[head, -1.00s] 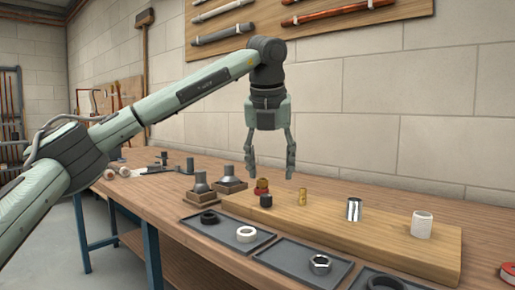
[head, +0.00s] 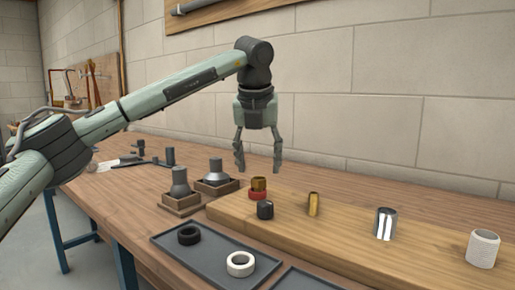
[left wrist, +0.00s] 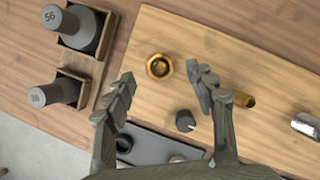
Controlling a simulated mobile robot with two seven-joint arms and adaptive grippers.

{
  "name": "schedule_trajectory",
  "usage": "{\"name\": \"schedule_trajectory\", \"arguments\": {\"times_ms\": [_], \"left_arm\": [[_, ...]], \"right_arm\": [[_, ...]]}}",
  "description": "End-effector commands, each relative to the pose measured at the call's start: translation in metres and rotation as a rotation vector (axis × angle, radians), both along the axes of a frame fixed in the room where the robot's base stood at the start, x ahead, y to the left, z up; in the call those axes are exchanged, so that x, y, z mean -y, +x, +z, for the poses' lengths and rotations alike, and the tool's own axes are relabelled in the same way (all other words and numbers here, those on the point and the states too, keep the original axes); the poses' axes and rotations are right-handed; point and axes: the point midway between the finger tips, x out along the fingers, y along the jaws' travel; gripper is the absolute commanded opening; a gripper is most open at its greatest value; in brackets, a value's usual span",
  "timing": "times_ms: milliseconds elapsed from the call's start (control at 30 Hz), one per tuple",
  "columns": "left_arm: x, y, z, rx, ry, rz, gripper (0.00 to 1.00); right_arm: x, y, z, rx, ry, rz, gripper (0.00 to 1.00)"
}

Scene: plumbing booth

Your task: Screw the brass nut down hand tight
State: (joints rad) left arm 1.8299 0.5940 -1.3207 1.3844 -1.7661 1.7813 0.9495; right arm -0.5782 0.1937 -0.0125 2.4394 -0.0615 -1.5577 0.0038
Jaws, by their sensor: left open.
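The brass nut (head: 259,183) sits at the left end of the wooden board, above a red ring (head: 258,195). In the left wrist view the nut (left wrist: 159,67) is a brass hexagon with a round opening, seen between my fingertips. My left gripper (head: 258,168) points down over it with both fingers spread, empty and apart from the nut. Its fingers (left wrist: 160,80) also show open in the left wrist view. The thread under the nut is hidden. My right gripper is in neither current view.
A black fitting (head: 265,210) stands close in front of the nut. A brass fitting (head: 313,204), a chrome one (head: 385,224) and a white one (head: 484,248) stand farther right on the board (head: 345,238). Two grey sockets in wooden blocks (head: 181,203) are left; a tray (head: 205,264) is in front.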

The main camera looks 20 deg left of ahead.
Motion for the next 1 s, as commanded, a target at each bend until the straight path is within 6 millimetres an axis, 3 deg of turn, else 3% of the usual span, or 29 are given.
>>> {"name": "schedule_trajectory", "arguments": {"times_ms": [233, 600, 1000], "left_arm": [[-0.003, 0.011, -0.027, 0.000, 0.001, 0.000, 0.55], [-0.003, 0.013, -0.033, 0.000, 0.000, 0.000, 0.55], [-0.003, 0.013, -0.033, 0.000, 0.000, -0.001, 0.06]], "right_arm": [[0.000, 0.000, -0.001, -0.001, 0.000, 0.000, 0.98], [0.000, 0.000, -0.001, 0.000, 0.000, 0.000, 0.98], [0.000, 0.000, -0.001, -0.001, 0.000, 0.000, 0.98]]}}
